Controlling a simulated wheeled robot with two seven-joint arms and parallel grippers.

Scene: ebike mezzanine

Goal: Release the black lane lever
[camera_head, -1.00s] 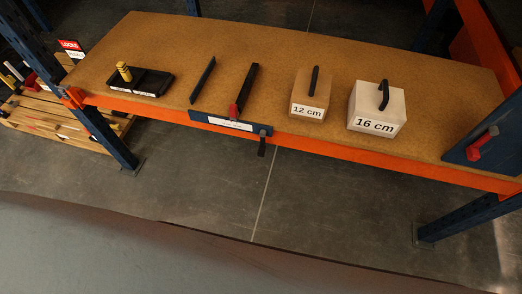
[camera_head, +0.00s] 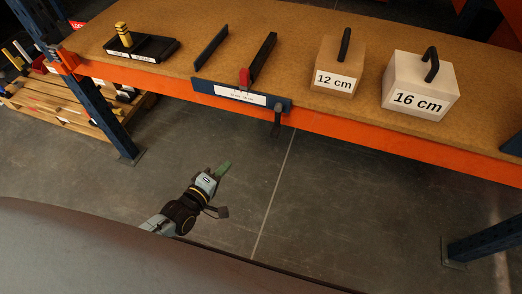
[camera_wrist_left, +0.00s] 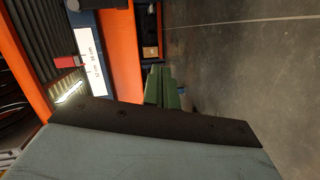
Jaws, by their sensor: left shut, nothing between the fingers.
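The black lane lever (camera_head: 277,122) hangs down from the right end of a blue plate (camera_head: 206,86) on the front edge of the shelf. A red lever (camera_head: 244,77) stands up at the middle of that plate. My left gripper (camera_head: 222,169) is below and to the left of the black lever in the head view, apart from it. Its green fingers are shut and empty; they also show in the left wrist view (camera_wrist_left: 162,90). The red lever (camera_wrist_left: 68,62) and the plate's white label (camera_wrist_left: 92,60) show left of the fingers there. My right gripper is not in view.
The shelf (camera_head: 300,60) carries a 12 cm box (camera_head: 337,82), a 16 cm box (camera_head: 418,102), black rails (camera_head: 211,46) and a black tray (camera_head: 155,48) with a yellow knob. An orange beam (camera_head: 350,134) runs along its front. Blue posts (camera_head: 105,125) stand at the sides.

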